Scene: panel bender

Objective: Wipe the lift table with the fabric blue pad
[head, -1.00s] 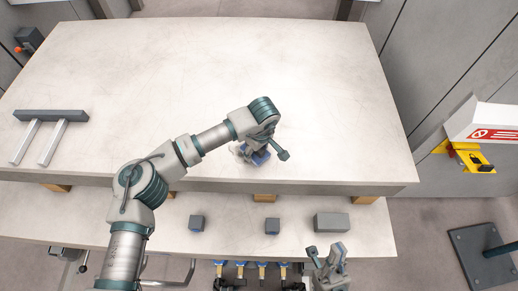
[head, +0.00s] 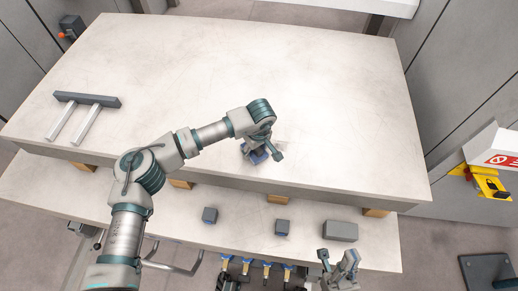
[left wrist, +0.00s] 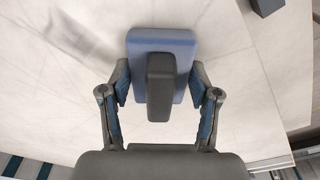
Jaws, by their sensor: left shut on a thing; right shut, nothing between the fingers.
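The lift table (head: 330,80) is a wide, pale, scuffed slab filling the middle of the head view. In the head view the pad (head: 257,157) is mostly hidden under my left gripper (head: 262,145), near the table's front edge. It appears to lie on the surface, but contact cannot be made out. My right gripper (head: 340,262) is shut and empty, low in front of the lower shelf.
A grey bracket with two light bars (head: 85,102) lies on the table's left. A yellow lockout bracket (head: 485,183) is at right. The table's middle and right are clear.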

